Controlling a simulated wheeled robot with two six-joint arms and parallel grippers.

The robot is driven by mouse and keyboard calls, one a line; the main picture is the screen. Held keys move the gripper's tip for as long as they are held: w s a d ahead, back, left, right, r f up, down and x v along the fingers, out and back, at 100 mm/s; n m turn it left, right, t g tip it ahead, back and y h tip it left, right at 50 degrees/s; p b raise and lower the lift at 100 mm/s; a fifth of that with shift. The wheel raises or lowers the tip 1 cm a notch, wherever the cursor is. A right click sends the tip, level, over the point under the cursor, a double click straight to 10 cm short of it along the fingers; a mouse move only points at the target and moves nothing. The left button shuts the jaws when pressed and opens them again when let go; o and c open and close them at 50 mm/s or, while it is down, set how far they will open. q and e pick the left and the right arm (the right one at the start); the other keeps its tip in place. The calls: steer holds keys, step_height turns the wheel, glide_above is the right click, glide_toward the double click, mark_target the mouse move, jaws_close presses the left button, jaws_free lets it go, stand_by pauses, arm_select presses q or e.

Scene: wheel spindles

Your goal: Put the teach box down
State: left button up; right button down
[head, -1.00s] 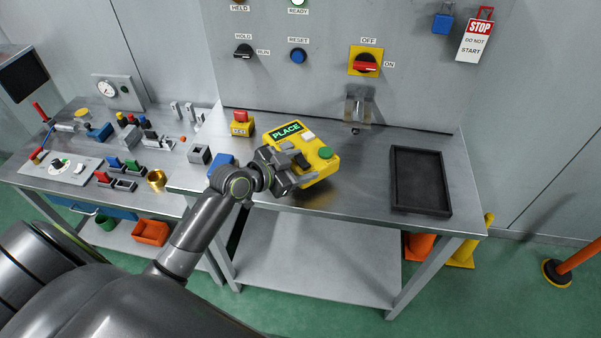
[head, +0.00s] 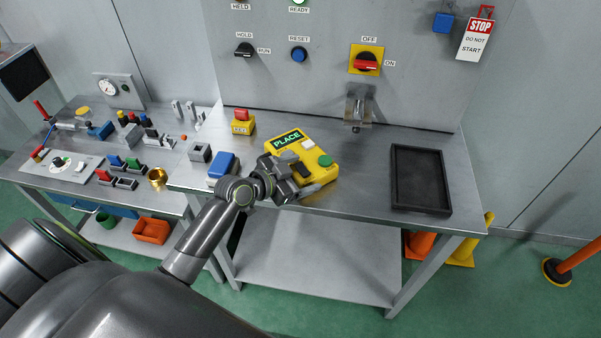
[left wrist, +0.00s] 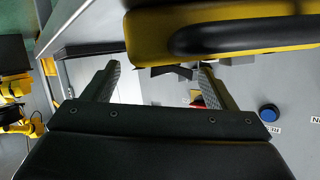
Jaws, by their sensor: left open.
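The yellow teach box (head: 318,165), with a green PLACE screen, a white key and a green button, lies on the steel bench near its front edge. My left gripper (head: 294,178) is at the box's left front side and covers part of it. In the left wrist view, the two fingers of my left gripper (left wrist: 158,74) stand apart with nothing between them. The yellow teach box (left wrist: 150,38) with its black grip fills the top of that view, close by the fingertips. Its underside is hidden. My right gripper is not in view.
A black tray (head: 420,208) lies on the right of the bench. A yellow block with a red button (head: 242,123) and a blue-topped block (head: 222,167) are to the left. A bracket (head: 357,108) sticks out from the panel behind. Bench between box and tray is clear.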

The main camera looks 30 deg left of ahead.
arm_select(q)
steer(key=shift+r, duration=0.1)
steer(key=shift+s+a, duration=0.2)
steer(key=shift+s, duration=0.05)
steer(key=b+v, duration=0.1)
steer(key=v, duration=1)
steer(key=shift+s+r+b, duration=0.2)
steer(key=shift+b, duration=0.1)
